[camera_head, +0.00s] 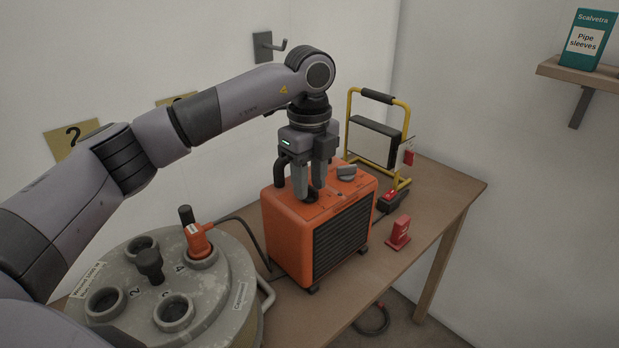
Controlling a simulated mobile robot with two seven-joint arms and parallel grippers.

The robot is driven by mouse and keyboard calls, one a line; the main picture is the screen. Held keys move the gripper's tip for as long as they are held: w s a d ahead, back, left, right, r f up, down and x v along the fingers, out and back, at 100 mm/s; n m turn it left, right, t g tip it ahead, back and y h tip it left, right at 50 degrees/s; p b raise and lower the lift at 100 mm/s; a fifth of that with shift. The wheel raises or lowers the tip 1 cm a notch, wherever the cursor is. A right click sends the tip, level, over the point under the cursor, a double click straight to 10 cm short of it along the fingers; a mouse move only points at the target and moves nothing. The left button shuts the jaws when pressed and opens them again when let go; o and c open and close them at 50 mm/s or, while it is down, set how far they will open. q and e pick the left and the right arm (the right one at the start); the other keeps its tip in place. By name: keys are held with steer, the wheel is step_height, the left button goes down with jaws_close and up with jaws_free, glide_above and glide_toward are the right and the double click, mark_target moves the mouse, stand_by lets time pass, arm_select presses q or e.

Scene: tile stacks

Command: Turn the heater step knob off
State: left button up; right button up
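The orange heater (284,235) stands on the table with a dark grille on its front side. A grey knob (346,171) sits on the right part of its top and is clear of my gripper. My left gripper (310,193) points down over the middle of the heater's top. Its two fingers are apart, with the tips at or just above the top. A small dark part shows between and below the fingertips; it may be another knob, mostly hidden. I cannot tell whether the fingers touch it. My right gripper is not in view.
A black handle or pipe (280,170) rises at the heater's back left. A grey drum lid (218,287) with sockets and an orange plug (198,242) stands at left. A yellow-framed stand (349,126), a red-black switch box (390,201) and a red block (399,231) are right.

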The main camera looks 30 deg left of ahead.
mark_target(310, 186)
arm_select(q)
steer(key=shift+r+b, duration=0.35)
steer(key=shift+r, duration=3.25)
